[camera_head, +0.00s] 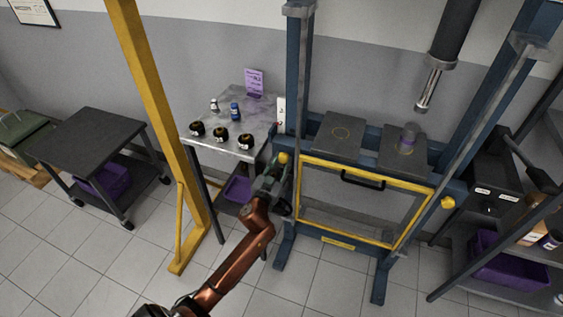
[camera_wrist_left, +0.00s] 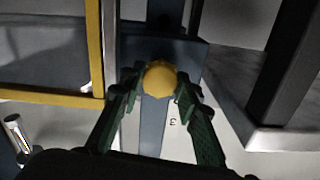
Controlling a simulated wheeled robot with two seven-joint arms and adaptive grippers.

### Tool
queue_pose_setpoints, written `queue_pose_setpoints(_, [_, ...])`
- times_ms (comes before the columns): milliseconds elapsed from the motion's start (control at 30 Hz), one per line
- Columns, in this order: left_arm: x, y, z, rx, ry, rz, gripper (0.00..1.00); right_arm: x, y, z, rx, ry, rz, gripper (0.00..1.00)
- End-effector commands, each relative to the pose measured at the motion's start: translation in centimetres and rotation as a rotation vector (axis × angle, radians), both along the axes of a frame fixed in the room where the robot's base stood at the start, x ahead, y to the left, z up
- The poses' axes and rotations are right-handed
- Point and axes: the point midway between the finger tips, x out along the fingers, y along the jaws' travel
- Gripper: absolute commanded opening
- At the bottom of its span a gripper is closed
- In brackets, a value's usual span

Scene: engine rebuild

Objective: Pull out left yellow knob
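The left yellow knob (camera_head: 284,158) sits on the left post of the blue press frame (camera_head: 292,105). In the left wrist view the knob (camera_wrist_left: 160,79) is between the two green fingers of my left gripper (camera_wrist_left: 156,92). The fingers are apart, one on each side of the knob, near or touching its edges; I cannot tell whether they press on it. In the head view my left gripper (camera_head: 280,170) is just below and at the knob. A second yellow knob (camera_head: 447,202) is on the right post. My right gripper is not in view.
A yellow-framed guard (camera_head: 362,236) with a dark handle spans the press front. A grey metal table (camera_head: 215,141) with several small black parts stands left of the press. A yellow post (camera_head: 152,90) rises left of my arm. Tiled floor is clear in front.

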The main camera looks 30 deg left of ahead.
Motion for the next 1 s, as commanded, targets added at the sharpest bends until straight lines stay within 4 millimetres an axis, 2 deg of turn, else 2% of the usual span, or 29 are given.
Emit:
queue_pose_setpoints(300, [0.0, 0.0, 0.0, 0.000, 0.000, -0.001, 0.00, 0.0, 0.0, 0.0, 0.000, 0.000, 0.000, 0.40])
queue_pose_setpoints(567, [-0.1, -0.1, -0.1, -0.001, 0.001, -0.001, 0.00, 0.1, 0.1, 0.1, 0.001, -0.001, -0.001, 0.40])
queue_pose_setpoints(667, [-1.3, -0.4, 0.1, -0.005, 0.001, -0.001, 0.00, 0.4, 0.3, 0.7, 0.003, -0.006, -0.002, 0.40])
queue_pose_setpoints(867, [-4.7, -1.2, 0.2, -0.006, 0.002, 0.000, 0.00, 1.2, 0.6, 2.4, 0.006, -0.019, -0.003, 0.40])
queue_pose_setpoints(1000, [-5.8, -1.4, 0.1, -0.001, 0.001, 0.000, 0.00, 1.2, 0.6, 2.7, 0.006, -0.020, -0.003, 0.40])
